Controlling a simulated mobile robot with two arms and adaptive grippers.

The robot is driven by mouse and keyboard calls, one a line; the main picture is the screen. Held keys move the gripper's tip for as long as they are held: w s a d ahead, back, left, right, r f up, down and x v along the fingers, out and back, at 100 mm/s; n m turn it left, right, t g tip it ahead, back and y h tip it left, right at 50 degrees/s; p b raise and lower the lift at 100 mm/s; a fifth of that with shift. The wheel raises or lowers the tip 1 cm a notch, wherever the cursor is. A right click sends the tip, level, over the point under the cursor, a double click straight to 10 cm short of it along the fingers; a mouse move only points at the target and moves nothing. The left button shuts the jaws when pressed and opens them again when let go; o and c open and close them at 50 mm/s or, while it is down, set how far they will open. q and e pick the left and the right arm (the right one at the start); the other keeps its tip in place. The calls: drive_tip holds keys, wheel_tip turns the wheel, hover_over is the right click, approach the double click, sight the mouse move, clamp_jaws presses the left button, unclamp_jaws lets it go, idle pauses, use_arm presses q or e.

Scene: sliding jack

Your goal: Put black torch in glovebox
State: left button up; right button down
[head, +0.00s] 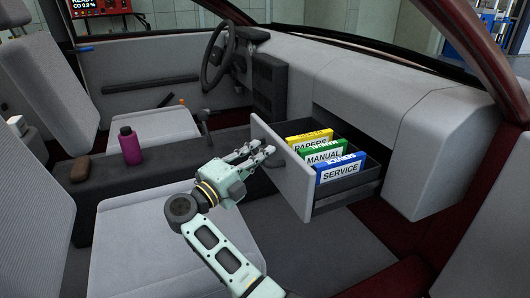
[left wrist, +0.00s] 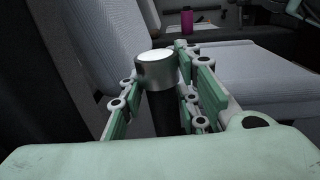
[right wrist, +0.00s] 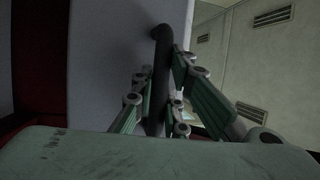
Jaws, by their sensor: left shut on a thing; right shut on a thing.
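The glovebox is a drawer (head: 280,178) pulled out from the dashboard. My right gripper (head: 262,152) is at the drawer's front, shut on its dark handle; the handle (right wrist: 160,70) stands between the fingers in the right wrist view. My left gripper (left wrist: 160,95) is shut on the black torch (left wrist: 155,72), whose bright lens end points up between the fingers in the left wrist view. The left gripper and the torch are outside the head view.
The drawer holds a yellow papers folder (head: 310,141), a green manual folder (head: 325,155) and a blue service folder (head: 341,171). A purple bottle (head: 130,147) and a brown object (head: 80,169) are on the console. Grey seats stand at left; the footwell floor (head: 330,238) is clear.

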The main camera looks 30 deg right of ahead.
use_arm(q)
drive_tip(key=shift+a+r, duration=0.1)
use_arm(e)
drive_tip(key=shift+a+f, duration=0.15)
drive_tip(key=shift+a, duration=0.1)
drive_tip(key=shift+d, duration=0.1)
drive_tip(key=c, duration=1.7)
unclamp_jaws()
drive_tip(key=shift+c, duration=0.2)
